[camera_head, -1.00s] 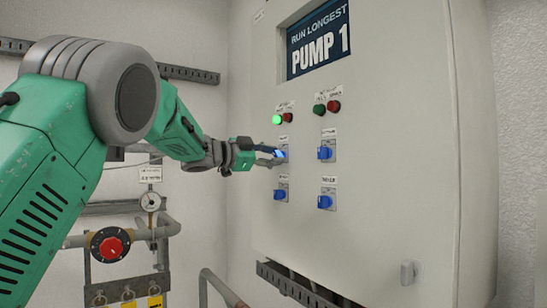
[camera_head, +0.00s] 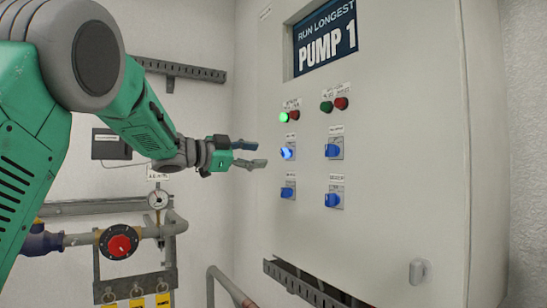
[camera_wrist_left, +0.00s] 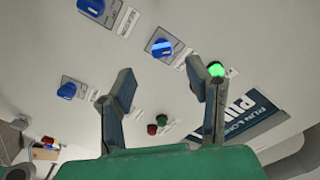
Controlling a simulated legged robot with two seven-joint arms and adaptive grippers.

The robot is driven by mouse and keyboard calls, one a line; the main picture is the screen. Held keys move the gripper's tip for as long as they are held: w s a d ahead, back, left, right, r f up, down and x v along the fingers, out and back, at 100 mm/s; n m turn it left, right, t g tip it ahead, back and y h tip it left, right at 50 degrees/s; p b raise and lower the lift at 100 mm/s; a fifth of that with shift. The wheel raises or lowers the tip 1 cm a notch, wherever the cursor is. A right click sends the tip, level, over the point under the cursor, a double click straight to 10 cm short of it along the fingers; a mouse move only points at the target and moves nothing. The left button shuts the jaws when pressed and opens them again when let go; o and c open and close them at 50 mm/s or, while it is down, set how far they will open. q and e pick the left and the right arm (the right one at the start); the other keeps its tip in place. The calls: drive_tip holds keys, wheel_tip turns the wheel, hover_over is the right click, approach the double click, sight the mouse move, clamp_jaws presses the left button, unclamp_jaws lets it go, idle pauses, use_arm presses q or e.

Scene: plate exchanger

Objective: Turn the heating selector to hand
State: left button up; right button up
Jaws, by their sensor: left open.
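Several blue selectors sit on the light grey cabinet's front; their labels are too small to read, so I cannot tell which is the heating one. The upper-left selector (camera_head: 288,153) has a tilted knob with a bright patch; it also shows in the left wrist view (camera_wrist_left: 160,47). The upper-right (camera_head: 333,150), lower-left (camera_head: 288,192) and lower-right selectors (camera_head: 333,200) are unobstructed in the head view. My left gripper (camera_head: 262,154) is open and empty, left of the upper-left selector and apart from it. Its two fingers (camera_wrist_left: 158,88) point at the panel in the wrist view.
A green lamp (camera_head: 284,117) is lit above the upper-left selector, beside a red lamp (camera_head: 295,116). A "PUMP 1" display (camera_head: 326,45) is above. A rail (camera_head: 225,285) stands below.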

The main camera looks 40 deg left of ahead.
use_arm(q)
drive_tip(key=v, duration=0.4)
drive_tip(key=shift+a+f, duration=0.1)
drive_tip(key=shift+f, duration=0.05)
idle(0.4)
